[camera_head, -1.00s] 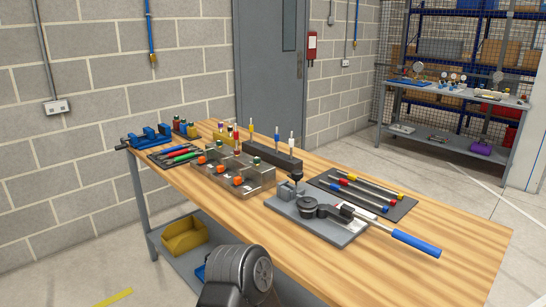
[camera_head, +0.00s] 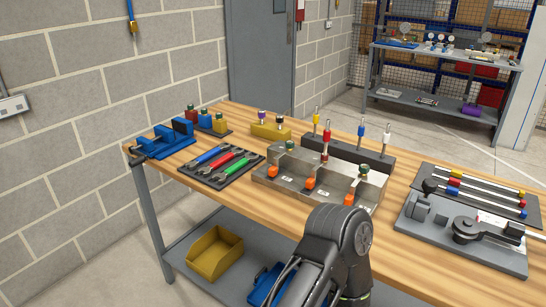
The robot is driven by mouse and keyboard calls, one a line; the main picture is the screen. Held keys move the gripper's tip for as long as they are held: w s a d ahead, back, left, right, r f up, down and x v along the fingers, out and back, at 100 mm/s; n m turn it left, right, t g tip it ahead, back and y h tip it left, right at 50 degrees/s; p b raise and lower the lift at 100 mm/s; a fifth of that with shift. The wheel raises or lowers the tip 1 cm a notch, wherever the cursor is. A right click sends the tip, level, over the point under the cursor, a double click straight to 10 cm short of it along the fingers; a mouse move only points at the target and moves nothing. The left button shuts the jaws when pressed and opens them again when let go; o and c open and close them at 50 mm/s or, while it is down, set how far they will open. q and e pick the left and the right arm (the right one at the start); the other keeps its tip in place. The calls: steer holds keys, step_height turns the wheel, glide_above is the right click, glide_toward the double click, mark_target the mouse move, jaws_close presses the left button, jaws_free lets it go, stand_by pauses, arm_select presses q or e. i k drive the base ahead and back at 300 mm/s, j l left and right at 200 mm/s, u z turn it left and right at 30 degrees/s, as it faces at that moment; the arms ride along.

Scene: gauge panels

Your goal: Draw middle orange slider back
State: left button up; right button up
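A grey metal fixture (camera_head: 289,187) with open bays stands on the wooden workbench, near the middle of the view. Three orange sliders sit along its front. The middle orange slider (camera_head: 309,183) lies between the left orange slider (camera_head: 272,171) and the right orange slider (camera_head: 348,199). Dark green-topped pieces show at the back of the bays. A dark arm link of mine rises from the bottom and stands just in front of the fixture's right part. Neither of my grippers shows, so their state is hidden.
Left of the fixture is a tray of coloured-handled tools (camera_head: 218,167) and a blue vise (camera_head: 165,140). Behind it is a dark rack (camera_head: 348,150) with upright pins. At right is a grey bender plate (camera_head: 480,247). A yellow bin (camera_head: 214,253) sits on the lower shelf.

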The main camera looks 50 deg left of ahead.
mark_target(309, 183)
steer(key=k+j, duration=0.1)
steer(key=j, duration=0.25)
steer(key=k+j, duration=0.1)
steer(key=j, duration=0.2)
steer(key=k+j, duration=0.1)
steer(key=j, duration=0.25)
steer(key=k+j, duration=0.1)
steer(key=j, duration=0.25)
